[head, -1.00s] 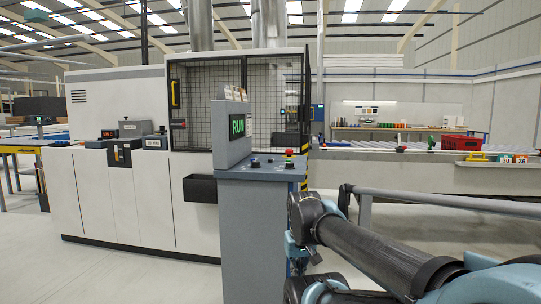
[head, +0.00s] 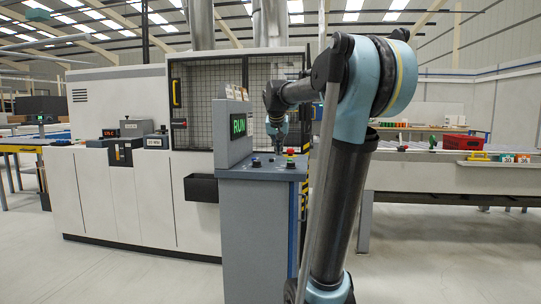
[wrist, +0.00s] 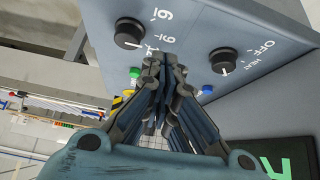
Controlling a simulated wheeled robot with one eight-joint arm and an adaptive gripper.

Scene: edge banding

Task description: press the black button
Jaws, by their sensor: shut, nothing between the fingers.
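The grey control console (head: 255,215) stands in the middle of the head view, its sloped top carrying small coloured controls. In the wrist view its panel (wrist: 185,25) has two black knobs, one by numbers (wrist: 130,33) and one labelled OFF and HEAT (wrist: 223,60). A green button (wrist: 135,73) and a blue button (wrist: 207,89) lie either side of my fingers. I cannot make out a separate black button; my fingers cover part of the panel. My gripper (wrist: 163,62) is shut and empty, pointing at the panel; contact cannot be told. In the head view my gripper (head: 279,146) is over the console top.
A lit RUN screen (head: 238,126) rises at the console's left, and a red-topped button (head: 291,152) sits at its right. A white machine (head: 115,205) with a mesh guard (head: 215,105) stands behind. A conveyor bench with a red crate (head: 462,142) is at the right.

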